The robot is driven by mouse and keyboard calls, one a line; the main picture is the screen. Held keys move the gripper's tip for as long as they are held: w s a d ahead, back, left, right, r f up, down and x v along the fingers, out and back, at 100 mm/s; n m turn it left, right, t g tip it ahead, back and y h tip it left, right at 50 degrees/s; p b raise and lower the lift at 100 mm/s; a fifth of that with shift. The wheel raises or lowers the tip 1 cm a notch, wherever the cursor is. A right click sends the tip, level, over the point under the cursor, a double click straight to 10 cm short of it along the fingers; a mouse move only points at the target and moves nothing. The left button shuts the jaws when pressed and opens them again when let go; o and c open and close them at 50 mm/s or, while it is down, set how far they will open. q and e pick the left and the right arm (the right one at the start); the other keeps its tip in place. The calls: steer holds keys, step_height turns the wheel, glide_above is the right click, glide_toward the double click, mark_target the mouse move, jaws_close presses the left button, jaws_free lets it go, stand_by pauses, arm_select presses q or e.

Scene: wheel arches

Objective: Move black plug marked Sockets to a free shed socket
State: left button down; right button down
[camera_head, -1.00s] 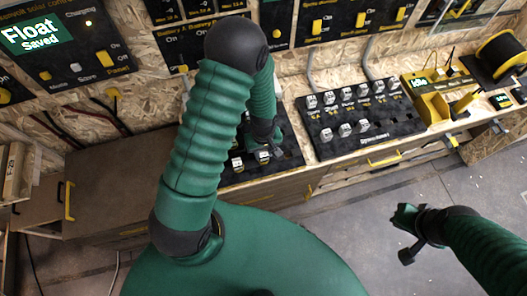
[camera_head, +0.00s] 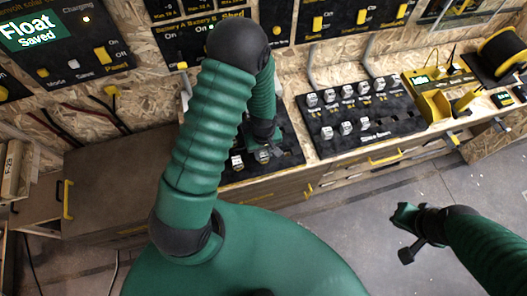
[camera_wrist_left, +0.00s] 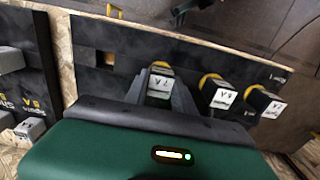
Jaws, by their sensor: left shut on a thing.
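In the left wrist view my left gripper (camera_wrist_left: 160,98) is shut around a plug (camera_wrist_left: 160,82) with a pale marked face and a yellow ring behind it. The plug sits against a black socket board (camera_wrist_left: 100,40); I cannot tell whether it is seated, nor read Sockets on it. Two similar plugs (camera_wrist_left: 220,93) (camera_wrist_left: 266,103) stand to its right. An empty-looking socket hole (camera_wrist_left: 108,59) is to its left. In the head view my left gripper (camera_head: 266,150) is over this board, partly hidden by my arm. My right gripper (camera_head: 405,234) hangs over the floor, apart from the board.
A second black board (camera_head: 375,130) with two rows of pale plugs stands to the right on the bench. Beyond it are a yellow device (camera_head: 432,100) and a cable spool (camera_head: 500,52). Wall panels with yellow switches line the back. Floor (camera_head: 350,225) is clear in front.

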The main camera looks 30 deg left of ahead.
stand_by(0.3)
arm_select(q)
steer(key=c, duration=1)
jaws_free()
steer(key=shift+o, duration=0.6)
steer(key=o, duration=0.4)
step_height(320, 180, up, 9)
steer(key=p, duration=0.8)
